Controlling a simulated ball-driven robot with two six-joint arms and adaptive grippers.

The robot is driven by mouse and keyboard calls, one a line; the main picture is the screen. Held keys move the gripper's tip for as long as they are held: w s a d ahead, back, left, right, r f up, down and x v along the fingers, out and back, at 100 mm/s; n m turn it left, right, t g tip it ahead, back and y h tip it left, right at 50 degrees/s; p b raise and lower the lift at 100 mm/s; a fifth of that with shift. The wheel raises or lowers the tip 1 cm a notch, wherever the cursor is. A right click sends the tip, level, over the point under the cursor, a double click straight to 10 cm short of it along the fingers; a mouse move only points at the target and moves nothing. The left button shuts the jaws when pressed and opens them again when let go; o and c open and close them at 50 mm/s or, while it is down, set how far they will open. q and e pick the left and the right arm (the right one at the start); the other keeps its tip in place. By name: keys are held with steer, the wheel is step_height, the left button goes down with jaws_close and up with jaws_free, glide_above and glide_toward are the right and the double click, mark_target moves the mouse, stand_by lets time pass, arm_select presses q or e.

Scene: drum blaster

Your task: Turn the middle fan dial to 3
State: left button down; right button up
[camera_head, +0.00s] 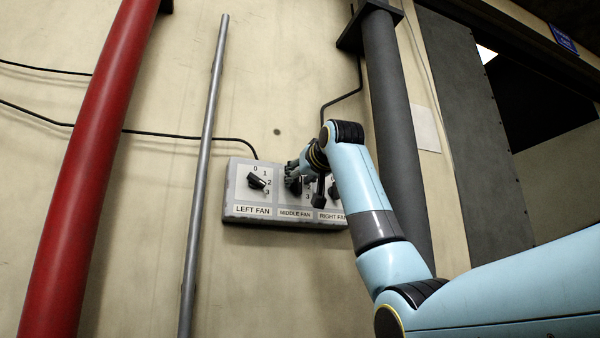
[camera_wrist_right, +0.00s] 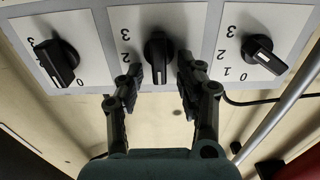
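The middle fan dial is a black knob on a white plate, with its long axis upright in the right wrist view (camera_wrist_right: 157,48). In the head view the middle dial (camera_head: 293,187) is partly covered by my right gripper (camera_head: 294,171). In the wrist view the right gripper (camera_wrist_right: 158,78) is open, with one finger on each side of the dial's lower end. Gaps show between the fingers and the knob. My left gripper is not in view.
The grey control box (camera_head: 240,220) also carries the left fan dial (camera_head: 257,181) and the right fan dial (camera_wrist_right: 56,62), close on either side. A thin grey pipe (camera_head: 203,150) and a red pipe (camera_head: 90,150) stand left, and a dark column (camera_head: 388,100) stands right.

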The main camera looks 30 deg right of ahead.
mark_target(307, 188)
steer(key=shift+c, duration=0.3)
steer(key=shift+s, duration=0.1)
jaws_close()
steer(key=shift+m, duration=0.4)
steer(key=m+b, duration=0.3)
steer(key=m, duration=0.3)
steer(key=d+f+m+b, duration=0.1)
steer(key=m+b, duration=0.3)
steer(key=m, duration=0.2)
steer(key=f+m+b, duration=0.1)
steer(key=m+b, duration=0.2)
steer(key=m, duration=0.3)
steer(key=shift+s+d+b, duration=0.2)
steer(key=shift+d+b, duration=0.15)
steer(key=m+b, duration=0.1)
steer(key=m, duration=0.2)
steer(key=shift+f+m+b, duration=0.3)
steer(key=shift+m+b, duration=0.1)
steer(key=shift+a+m+b, duration=0.1)
steer(key=shift+m+b, duration=0.2)
steer(key=shift+m, duration=0.3)
